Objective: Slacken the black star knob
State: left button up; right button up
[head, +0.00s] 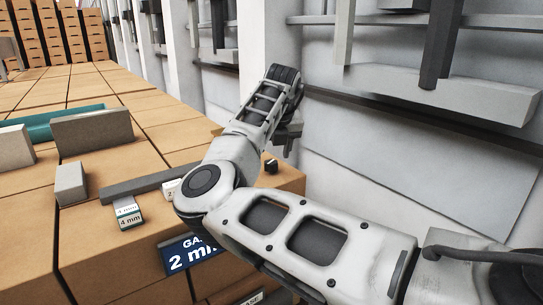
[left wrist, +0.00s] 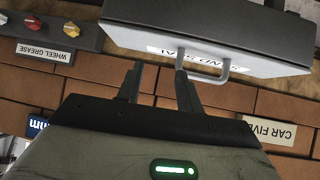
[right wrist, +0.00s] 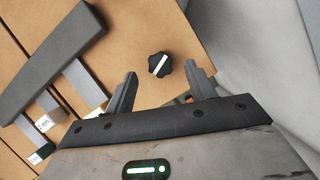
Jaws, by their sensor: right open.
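The black star knob (right wrist: 159,65) has a white stripe across its top and sits on the tan brick surface in the right wrist view. In the head view the knob (head: 271,166) is small and dark, near the right edge of the bricks. My right gripper (right wrist: 162,72) is open and empty, its two fingers apart with the knob showing between and beyond the tips. In the head view my right gripper (head: 289,140) is above the knob, partly hidden by my wrist. My left gripper (left wrist: 157,70) is open in the left wrist view, its right fingertip overlapping a grey handle (left wrist: 203,66).
A dark grey bar (head: 140,187) with "4 mm" tags (head: 128,214) lies left of my right arm. Grey blocks (head: 92,132) stand farther left. A blue "2 mm" sign (head: 190,254) is on the front face. A grey wall with shelves (head: 440,95) rises at right.

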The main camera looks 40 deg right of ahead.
aim_at(271, 166)
jog(key=shift+x, duration=1.45)
jog(key=c, duration=1)
